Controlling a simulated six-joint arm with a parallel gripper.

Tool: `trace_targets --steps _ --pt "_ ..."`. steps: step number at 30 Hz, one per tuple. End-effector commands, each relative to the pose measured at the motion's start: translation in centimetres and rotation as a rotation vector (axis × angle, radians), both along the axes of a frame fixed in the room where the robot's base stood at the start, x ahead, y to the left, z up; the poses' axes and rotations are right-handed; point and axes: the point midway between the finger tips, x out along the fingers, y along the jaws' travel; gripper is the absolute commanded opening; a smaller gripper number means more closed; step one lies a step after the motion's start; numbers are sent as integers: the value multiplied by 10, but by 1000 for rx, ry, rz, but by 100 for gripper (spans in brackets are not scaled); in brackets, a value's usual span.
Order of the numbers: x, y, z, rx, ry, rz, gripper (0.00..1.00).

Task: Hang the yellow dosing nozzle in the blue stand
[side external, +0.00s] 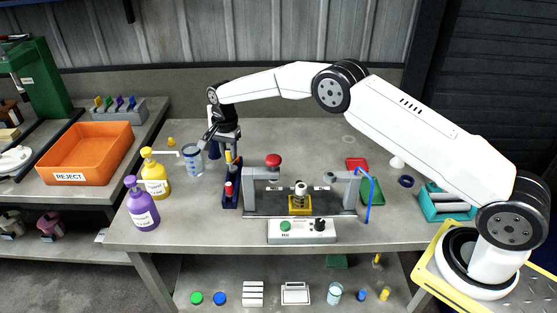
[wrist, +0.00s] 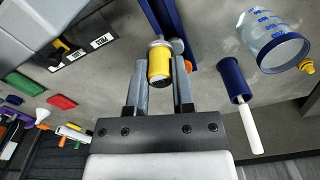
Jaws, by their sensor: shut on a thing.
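My gripper (side external: 228,146) is shut on the yellow dosing nozzle (side external: 229,157), which hangs below the jaws. In the wrist view the nozzle (wrist: 159,66) sits between the two grey fingers of the gripper (wrist: 160,82), with a pale round end beyond it. The blue stand (side external: 231,200) is on the table just below the gripper, with a red-topped piece at its front. Part of the blue stand (wrist: 164,18) shows behind the nozzle in the wrist view. I cannot tell whether the nozzle touches the stand.
A graduated beaker (side external: 192,162) and a dark blue cylinder (wrist: 235,82) with a white handle stand close to the gripper. Yellow (side external: 155,177) and purple (side external: 142,208) pump bottles are at left. A grey press frame (side external: 250,193) with a red knob stands right of the stand.

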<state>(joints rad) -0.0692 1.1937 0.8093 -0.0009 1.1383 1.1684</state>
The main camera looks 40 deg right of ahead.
Motion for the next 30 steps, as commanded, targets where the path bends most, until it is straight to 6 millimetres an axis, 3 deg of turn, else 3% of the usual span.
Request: trace_targets --steps 14,30 --pt "2 3 -7 0 0 0 0" --pt "2 3 -34 0 0 0 0"
